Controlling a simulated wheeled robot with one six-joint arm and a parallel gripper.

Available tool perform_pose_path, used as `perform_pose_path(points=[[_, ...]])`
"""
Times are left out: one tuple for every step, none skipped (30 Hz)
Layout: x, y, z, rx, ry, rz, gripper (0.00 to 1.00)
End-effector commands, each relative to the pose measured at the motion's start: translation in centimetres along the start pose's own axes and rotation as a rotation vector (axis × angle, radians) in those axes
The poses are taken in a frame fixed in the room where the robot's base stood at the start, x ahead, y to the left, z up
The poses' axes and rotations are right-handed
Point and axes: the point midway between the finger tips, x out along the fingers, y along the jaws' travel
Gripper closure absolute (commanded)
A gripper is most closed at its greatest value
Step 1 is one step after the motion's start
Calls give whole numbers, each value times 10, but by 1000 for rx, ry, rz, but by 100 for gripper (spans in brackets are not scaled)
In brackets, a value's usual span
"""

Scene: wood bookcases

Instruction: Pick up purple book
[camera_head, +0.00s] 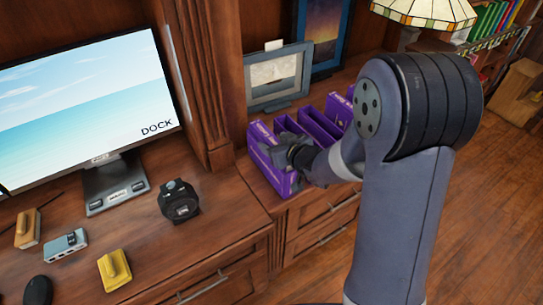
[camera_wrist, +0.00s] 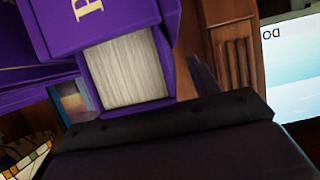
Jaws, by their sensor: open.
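Several purple books stand on the wooden cabinet top in the head view. The nearest purple book (camera_head: 259,137) stands at the left end of the row, with pale lettering on its spine. My gripper (camera_head: 285,153) is open right at this book; contact cannot be made out. In the wrist view a purple book (camera_wrist: 170,22) fills the upper middle, with its white page edges facing the camera. One dark finger (camera_wrist: 204,76) shows just to the right of that book. The other finger is not clear. My arm hides part of the row's right side.
A framed picture (camera_head: 279,78) stands behind the books, and a wooden pillar (camera_head: 219,95) is to their left. A monitor (camera_head: 85,90), a black round device (camera_head: 179,201) and a yellow object (camera_head: 114,270) are on the desk. A stained-glass lamp (camera_head: 425,11) is at the upper right.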

Motion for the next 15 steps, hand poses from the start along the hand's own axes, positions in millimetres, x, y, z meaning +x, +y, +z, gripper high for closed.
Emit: perform_pose_path(points=[[0, 0, 0, 0, 0, 0, 42], [0, 0, 0, 0, 0, 0, 42], [0, 0, 0, 0, 0, 0, 42], [0, 0, 0, 0, 0, 0, 43], [0, 0, 0, 0, 0, 0, 45], [0, 0, 0, 0, 0, 0, 48], [0, 0, 0, 0, 0, 0, 51], [0, 0, 0, 0, 0, 0, 53], [0, 0, 0, 0, 0, 0, 57], [0, 0, 0, 0, 0, 0, 59], [0, 0, 0, 0, 0, 0, 61], [0, 0, 0, 0, 0, 0, 65], [0, 0, 0, 0, 0, 0, 67], [0, 0, 0, 0, 0, 0, 70], [0, 0, 0, 0, 0, 0, 73]])
